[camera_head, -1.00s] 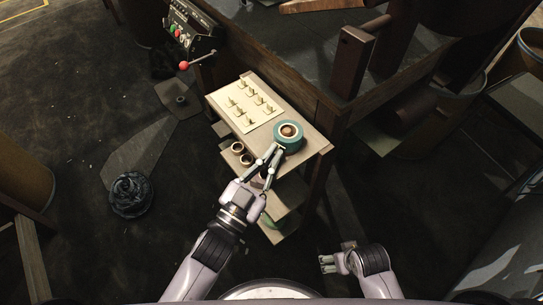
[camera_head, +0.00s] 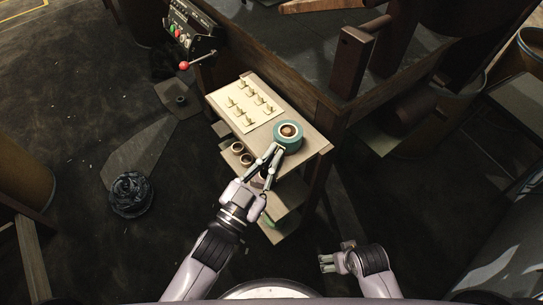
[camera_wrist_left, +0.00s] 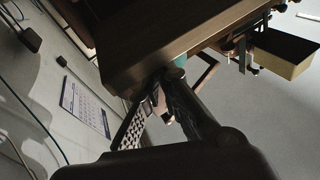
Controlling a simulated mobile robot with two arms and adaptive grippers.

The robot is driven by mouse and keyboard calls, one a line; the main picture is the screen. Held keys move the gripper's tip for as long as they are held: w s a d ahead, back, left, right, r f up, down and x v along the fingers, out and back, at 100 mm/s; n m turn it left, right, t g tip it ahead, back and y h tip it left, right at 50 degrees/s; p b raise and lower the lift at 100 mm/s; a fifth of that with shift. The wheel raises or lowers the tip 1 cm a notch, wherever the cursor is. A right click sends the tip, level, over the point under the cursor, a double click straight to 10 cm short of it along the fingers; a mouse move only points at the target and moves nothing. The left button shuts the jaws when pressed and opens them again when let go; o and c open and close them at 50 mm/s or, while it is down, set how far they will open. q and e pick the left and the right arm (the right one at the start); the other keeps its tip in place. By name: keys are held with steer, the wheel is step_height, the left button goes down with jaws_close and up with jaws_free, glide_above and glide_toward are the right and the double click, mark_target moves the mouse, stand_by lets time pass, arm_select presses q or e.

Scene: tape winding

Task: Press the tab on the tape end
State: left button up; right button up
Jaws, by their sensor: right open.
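A teal tape roll (camera_head: 288,136) with a pale core lies on the front right part of a small wooden table (camera_head: 311,146). A sliver of teal also shows in the left wrist view (camera_wrist_left: 180,60), just past the fingertips. My left gripper (camera_head: 276,151) reaches up from below, its fingertips close together at the roll's near edge. I cannot tell whether they hold the tape end. The tape end and its tab are too small or hidden to make out. My right gripper (camera_head: 323,263) is open and empty, low in the picture, well apart from the table.
A pale board (camera_head: 257,120) with several small upright tabs lies left of the roll. Two small rings (camera_head: 241,152) sit on a ledge at the left. A control box (camera_head: 190,35) with a red-knobbed lever stands behind. A large dark bench (camera_head: 310,75) borders the table's back right.

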arm_select(q)
steer(key=o, duration=0.5)
steer(key=shift+o, duration=0.2)
steer(key=v, duration=1.2)
steer(key=shift+w+f, duration=0.1)
